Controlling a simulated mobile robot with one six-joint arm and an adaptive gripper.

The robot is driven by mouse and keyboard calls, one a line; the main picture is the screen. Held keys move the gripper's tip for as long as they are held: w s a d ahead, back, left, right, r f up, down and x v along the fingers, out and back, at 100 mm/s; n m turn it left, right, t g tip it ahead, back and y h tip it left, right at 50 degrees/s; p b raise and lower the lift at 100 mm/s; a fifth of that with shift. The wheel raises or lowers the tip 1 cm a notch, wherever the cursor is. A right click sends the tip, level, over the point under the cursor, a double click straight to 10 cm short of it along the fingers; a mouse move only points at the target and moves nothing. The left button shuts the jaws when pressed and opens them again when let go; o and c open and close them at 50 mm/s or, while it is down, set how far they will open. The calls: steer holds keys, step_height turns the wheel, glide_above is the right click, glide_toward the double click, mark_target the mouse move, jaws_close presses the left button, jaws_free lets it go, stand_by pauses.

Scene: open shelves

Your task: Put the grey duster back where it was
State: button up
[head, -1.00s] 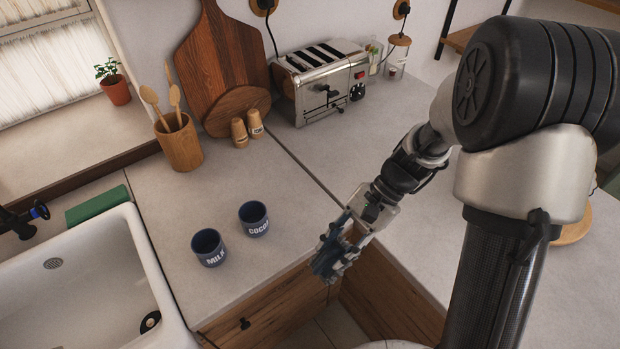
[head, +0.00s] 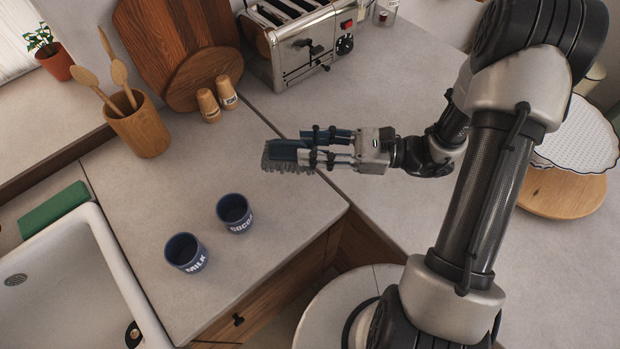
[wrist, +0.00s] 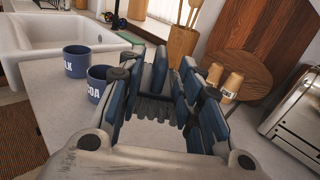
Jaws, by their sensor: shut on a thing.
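The grey duster (head: 284,165) is a small brush with grey bristles and a blue back. My gripper (head: 314,149) is shut on it and holds it out to the left, bristles downward. In the head view it appears over the counter near the corner, between the cups and the toaster; its exact height is hard to tell. In the wrist view my gripper (wrist: 165,85) partly hides the duster, and its grey bristles (wrist: 155,108) show between the fingers.
The dark blue COCOA cup (head: 235,213) and MILK cup (head: 186,252) stand near the sink (head: 70,285). Behind are a utensil pot (head: 140,128), two wooden shakers (head: 208,105), cutting boards (head: 178,45) and a toaster (head: 300,45). A green sponge (head: 52,206) lies by the sink.

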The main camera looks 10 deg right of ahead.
step_height(320, 180, down, 12)
steer(key=b, duration=0.3)
steer(key=shift+w+f+b, duration=0.1)
steer(key=shift+b, duration=0.2)
steer(key=o, duration=1.1)
steer(key=shift+c, duration=0.2)
